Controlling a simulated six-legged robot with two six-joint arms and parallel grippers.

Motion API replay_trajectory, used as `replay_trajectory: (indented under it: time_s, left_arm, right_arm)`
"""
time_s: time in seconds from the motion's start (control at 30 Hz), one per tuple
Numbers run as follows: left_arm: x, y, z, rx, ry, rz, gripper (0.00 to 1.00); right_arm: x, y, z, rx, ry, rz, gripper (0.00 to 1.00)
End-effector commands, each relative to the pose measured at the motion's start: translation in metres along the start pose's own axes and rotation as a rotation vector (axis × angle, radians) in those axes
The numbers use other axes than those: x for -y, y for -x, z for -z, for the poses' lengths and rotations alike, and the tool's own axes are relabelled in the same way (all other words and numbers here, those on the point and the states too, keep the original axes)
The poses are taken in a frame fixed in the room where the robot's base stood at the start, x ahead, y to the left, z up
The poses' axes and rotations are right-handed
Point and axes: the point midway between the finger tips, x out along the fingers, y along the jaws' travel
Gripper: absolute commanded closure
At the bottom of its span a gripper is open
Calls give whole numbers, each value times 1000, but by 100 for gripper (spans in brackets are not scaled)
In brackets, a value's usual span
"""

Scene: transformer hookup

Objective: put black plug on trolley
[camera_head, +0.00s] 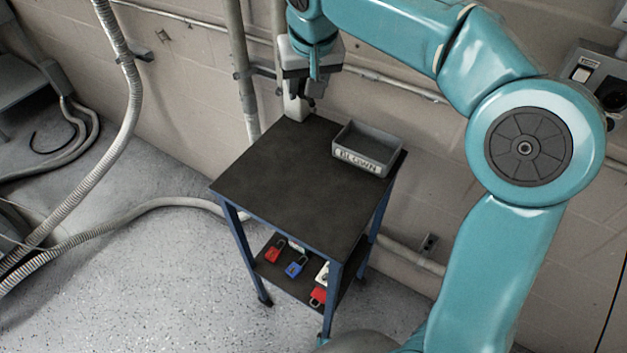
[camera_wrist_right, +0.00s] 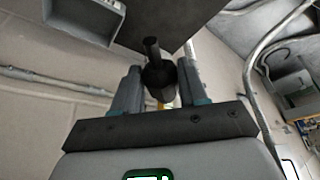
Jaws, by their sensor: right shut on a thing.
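The trolley (camera_head: 285,180) has a dark flat top and blue legs, and stands against the wall in the head view. Its top edge also shows in the right wrist view (camera_wrist_right: 188,18). My right gripper (camera_head: 298,105) is at the trolley's back left corner; I cannot tell its exact height over the top. In the right wrist view, my right gripper (camera_wrist_right: 155,92) is shut on the black plug (camera_wrist_right: 158,78), whose narrower end points away from the palm. In the head view the plug is mostly hidden by the gripper. My left gripper is not in view.
A grey tray marked "BLOWN" (camera_head: 366,164) sits at the trolley top's back right. The rest of the top is bare. Red and blue padlocks (camera_head: 295,267) lie on the lower shelf. Conduits (camera_head: 237,60) run along the wall behind; a thick hose (camera_head: 150,206) crosses the floor at left.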

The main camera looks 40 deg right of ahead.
Motion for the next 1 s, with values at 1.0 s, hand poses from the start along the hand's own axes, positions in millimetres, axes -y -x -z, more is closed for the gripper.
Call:
replay_trajectory:
  time_s: [1.0]
  left_arm:
    - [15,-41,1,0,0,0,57]
  right_arm:
    - [-6,-143,-60,1,-10,-7,96]
